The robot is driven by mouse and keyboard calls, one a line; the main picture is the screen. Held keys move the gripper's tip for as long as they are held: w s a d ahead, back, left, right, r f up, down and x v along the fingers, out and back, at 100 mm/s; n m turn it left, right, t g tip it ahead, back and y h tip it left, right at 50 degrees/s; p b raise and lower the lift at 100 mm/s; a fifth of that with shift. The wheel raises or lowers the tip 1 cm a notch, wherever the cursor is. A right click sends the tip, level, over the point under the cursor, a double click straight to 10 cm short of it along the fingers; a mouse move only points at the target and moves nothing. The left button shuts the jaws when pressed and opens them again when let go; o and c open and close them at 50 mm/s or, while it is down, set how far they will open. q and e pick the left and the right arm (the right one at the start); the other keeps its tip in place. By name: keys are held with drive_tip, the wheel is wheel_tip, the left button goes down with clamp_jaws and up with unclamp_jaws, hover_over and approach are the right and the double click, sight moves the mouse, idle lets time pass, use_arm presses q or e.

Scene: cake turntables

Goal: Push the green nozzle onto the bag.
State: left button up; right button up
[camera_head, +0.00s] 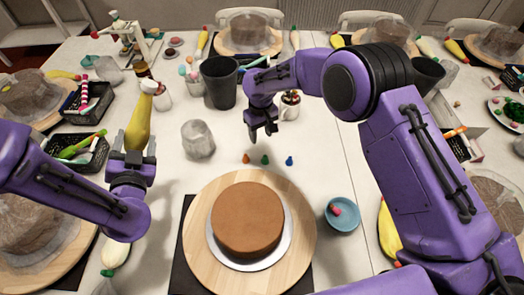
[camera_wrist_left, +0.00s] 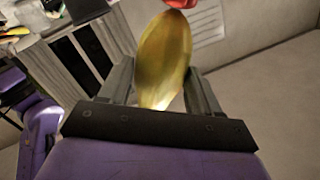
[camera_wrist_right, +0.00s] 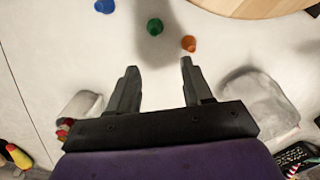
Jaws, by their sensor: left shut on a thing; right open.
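My left gripper (camera_head: 131,168) is shut on a yellow piping bag (camera_head: 138,124) and holds it roughly upright at the left, with its pale narrow end up. The bag also shows between the fingers in the left wrist view (camera_wrist_left: 164,55), with a red part at the top edge. The green nozzle (camera_head: 265,160) stands on the table behind the cake, between an orange nozzle (camera_head: 246,158) and a blue nozzle (camera_head: 289,160). My right gripper (camera_head: 262,132) is open and empty above and behind the nozzles. The green nozzle lies ahead of its fingers in the right wrist view (camera_wrist_right: 154,26).
A brown cake (camera_head: 247,218) sits on a wooden turntable (camera_head: 301,222) in front. A blue bowl (camera_head: 342,214) holds a small red thing. Black baskets (camera_head: 90,103) are at left.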

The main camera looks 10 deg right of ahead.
sight(132, 122)
drive_tip(key=f+b, duration=0.2)
drive_tip(key=f, duration=0.1)
drive_tip(key=f+b, duration=0.3)
drive_tip(key=f, duration=0.1)
drive_tip(key=s+d+f+b, duration=0.1)
drive_tip(key=f+b, duration=0.2)
drive_tip(key=shift+f, duration=0.3)
drive_tip(key=shift+s+f+b, duration=0.2)
drive_tip(key=shift+b, duration=0.1)
drive_tip(key=shift+s+d+r, duration=0.1)
drive_tip(key=shift+s+r, duration=0.05)
drive_tip(key=shift+s, duration=0.2)
drive_tip(key=shift+w, duration=0.15)
drive_tip(key=shift+c, duration=1.2)
drive_tip(key=shift+f, duration=0.2)
drive_tip(key=c, duration=0.5)
use_arm(q)
wheel_tip(132, 122, down, 8)
drive_tip(key=s+d, duration=0.1)
drive_tip(key=shift+s+f, duration=0.15)
drive_tip(key=shift+s, duration=0.15)
use_arm(e)
drive_tip(key=shift+r, duration=0.15)
drive_tip(key=shift+c, duration=0.5)
